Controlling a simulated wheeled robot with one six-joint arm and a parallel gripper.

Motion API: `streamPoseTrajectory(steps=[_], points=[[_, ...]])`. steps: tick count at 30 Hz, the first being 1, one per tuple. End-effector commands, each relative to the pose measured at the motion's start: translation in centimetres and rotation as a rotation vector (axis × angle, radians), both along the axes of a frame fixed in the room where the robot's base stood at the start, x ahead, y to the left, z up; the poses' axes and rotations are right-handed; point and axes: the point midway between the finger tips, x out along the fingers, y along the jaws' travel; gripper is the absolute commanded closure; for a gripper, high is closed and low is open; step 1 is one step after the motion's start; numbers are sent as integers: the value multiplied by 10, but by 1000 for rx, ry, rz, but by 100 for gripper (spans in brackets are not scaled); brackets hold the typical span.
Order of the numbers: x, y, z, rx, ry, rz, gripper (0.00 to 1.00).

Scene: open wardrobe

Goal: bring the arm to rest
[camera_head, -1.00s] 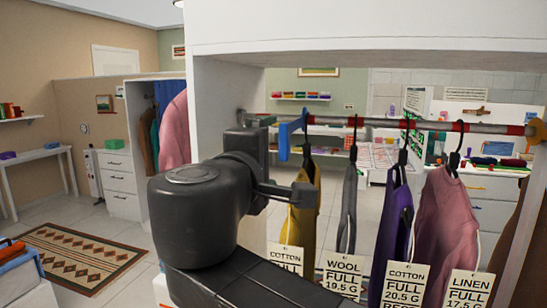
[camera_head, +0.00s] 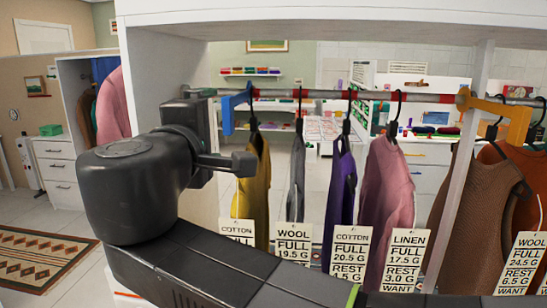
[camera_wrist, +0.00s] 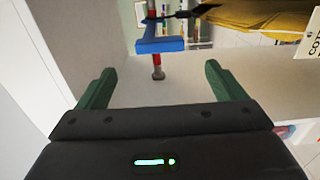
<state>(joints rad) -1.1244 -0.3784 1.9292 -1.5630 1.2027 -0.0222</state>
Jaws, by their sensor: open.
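My arm (camera_head: 140,190) reaches across the lower left of the head view, bent at a large dark joint, in front of the open wardrobe. My gripper (camera_wrist: 160,85) shows in the wrist view as two green fingers set wide apart with nothing between them. Beyond the fingers are the red-and-grey end of the hanging rail (camera_wrist: 157,62) and a blue bracket (camera_wrist: 160,46). In the head view the gripper is mostly hidden behind my arm, close to the left end of the rail.
The rail (camera_head: 325,94) carries a yellow garment (camera_head: 254,185), a grey one, a purple one (camera_head: 340,190) and a pink one (camera_head: 388,190), all tagged. An orange bracket (camera_head: 495,112) and brown garments (camera_head: 475,210) are at right. The wardrobe's left wall (camera_head: 170,80) is close to my arm.

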Motion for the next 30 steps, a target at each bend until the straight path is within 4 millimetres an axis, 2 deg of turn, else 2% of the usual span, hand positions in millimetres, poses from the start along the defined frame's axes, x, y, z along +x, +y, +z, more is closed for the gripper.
streamPoseTrajectory(steps=[30], points=[[82,-8,0,0,0,-4,10]])
